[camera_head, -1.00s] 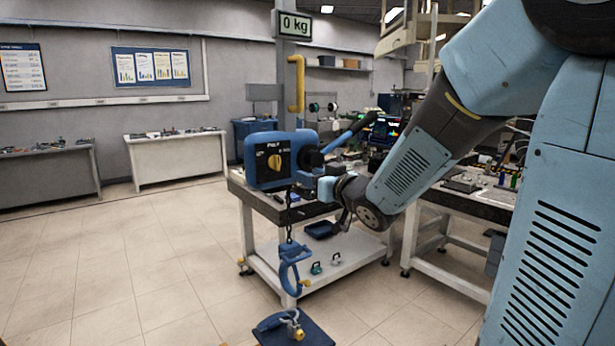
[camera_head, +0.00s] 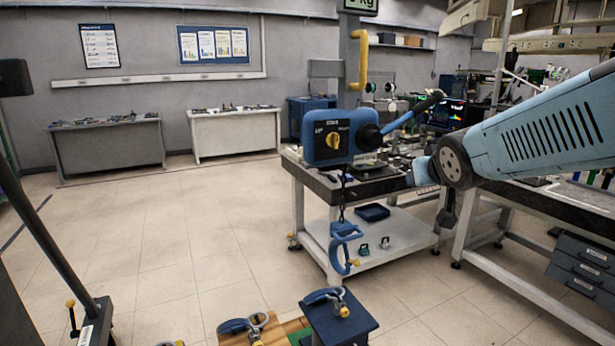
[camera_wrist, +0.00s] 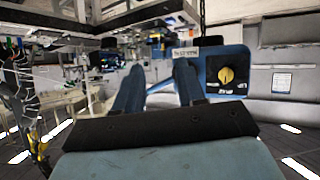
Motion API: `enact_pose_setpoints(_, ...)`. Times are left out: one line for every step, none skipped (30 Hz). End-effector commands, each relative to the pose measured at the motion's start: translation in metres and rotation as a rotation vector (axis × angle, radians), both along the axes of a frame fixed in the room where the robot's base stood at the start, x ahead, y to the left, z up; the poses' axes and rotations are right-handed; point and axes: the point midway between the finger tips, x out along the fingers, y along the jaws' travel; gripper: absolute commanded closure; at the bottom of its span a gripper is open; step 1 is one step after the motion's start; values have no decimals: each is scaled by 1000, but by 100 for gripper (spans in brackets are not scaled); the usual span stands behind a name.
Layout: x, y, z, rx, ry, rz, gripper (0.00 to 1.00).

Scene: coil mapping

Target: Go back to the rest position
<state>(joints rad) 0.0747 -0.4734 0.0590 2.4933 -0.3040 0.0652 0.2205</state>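My gripper (camera_wrist: 158,82) shows in the wrist view as two blue fingers standing apart with a gap between them. I see nothing held in the gap. In the head view my wrist is to the right of a blue hoist box (camera_head: 334,137) with a yellow knob, and the fingertips are not clear there. A blue clamp-like hook (camera_head: 341,246) hangs from the hoist on a chain. The rest position itself is not marked in view.
A white two-level workbench (camera_head: 325,190) stands under the hoist. A second bench (camera_head: 545,205) with grey drawers (camera_head: 583,262) is at the right. Shackles lie on a blue block (camera_head: 350,325) in front. Open tiled floor (camera_head: 170,225) lies to the left.

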Motion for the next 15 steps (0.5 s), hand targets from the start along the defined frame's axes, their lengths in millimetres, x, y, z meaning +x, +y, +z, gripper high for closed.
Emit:
enact_pose_setpoints(-15, -3, -1, 1, 43, -21, 61)
enact_pose_setpoints(-24, -5, -3, 4, 76, -34, 61)
enact_pose_setpoints(-36, -7, -6, 8, 119, -46, 61)
enact_pose_setpoints(-46, -8, -8, 12, 150, -54, 61)
enact_pose_setpoints(-56, -8, -10, 17, 184, -61, 61)
enact_pose_setpoints(-69, -8, -13, 23, 227, -68, 61)
enact_pose_setpoints(-79, -8, -15, 30, 260, -71, 61)
enact_pose_setpoints(-89, -7, -17, 36, 292, -72, 61)
enact_pose_setpoints(-103, -6, -20, 45, 335, -73, 61)
enact_pose_setpoints(-112, -5, -21, 53, 365, -70, 61)
enact_pose_setpoints(-121, -4, -23, 61, 394, -69, 61)
enact_pose_setpoints(-133, -2, -25, 69, 429, -63, 61)
enact_pose_setpoints(-140, -1, -27, 76, 453, -60, 61)
enact_pose_setpoints(-148, 1, -28, 82, 475, -55, 61)
enact_pose_setpoints(-156, 2, -29, 88, 501, -50, 61)
